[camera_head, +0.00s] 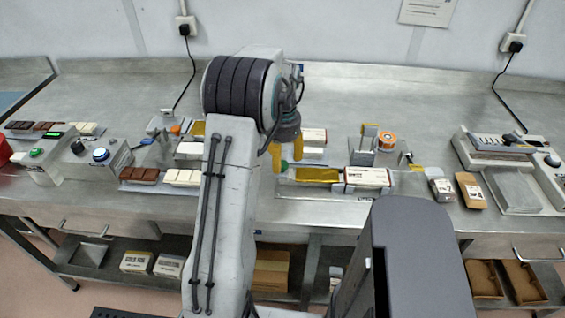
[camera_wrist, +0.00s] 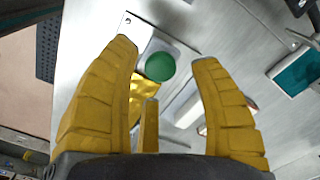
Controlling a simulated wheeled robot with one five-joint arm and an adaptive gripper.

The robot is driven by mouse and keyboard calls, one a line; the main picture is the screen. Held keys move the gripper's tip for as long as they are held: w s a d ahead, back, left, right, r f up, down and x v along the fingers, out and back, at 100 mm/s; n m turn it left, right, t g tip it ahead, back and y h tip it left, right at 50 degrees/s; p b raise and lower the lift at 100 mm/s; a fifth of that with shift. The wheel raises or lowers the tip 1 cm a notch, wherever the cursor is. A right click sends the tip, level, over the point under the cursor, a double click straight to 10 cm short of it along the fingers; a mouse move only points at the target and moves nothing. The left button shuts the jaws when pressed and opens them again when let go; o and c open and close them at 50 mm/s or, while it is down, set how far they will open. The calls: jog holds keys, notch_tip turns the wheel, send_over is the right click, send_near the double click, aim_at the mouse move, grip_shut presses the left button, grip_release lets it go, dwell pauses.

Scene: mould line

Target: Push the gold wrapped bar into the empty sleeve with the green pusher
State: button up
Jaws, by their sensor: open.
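The gold wrapped bar (camera_head: 318,174) lies on the bench right of my gripper, in line with a white and brown lettered sleeve (camera_head: 367,178). The inside of the sleeve is hidden. The green pusher (camera_head: 284,166) shows only in part, just below my fingers, at the bar's left end. In the wrist view the round green top of the pusher (camera_wrist: 160,66) appears between my spread fingertips, and part of the gold bar (camera_wrist: 143,92) shows behind a finger. My gripper (camera_head: 287,155) is open, its yellow fingers apart and holding nothing. Contact with the pusher cannot be told.
An orange roll (camera_head: 387,140) stands behind the sleeve. A small pack (camera_head: 441,185) and a brown pack (camera_head: 470,191) lie to the right, beside a grey machine (camera_head: 515,190). Chocolate bars (camera_head: 140,174) and a button box (camera_head: 100,156) stand left.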

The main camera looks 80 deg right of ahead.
jog(key=shift+f, duration=1.05)
jog(key=shift+c, duration=0.2)
grip_shut()
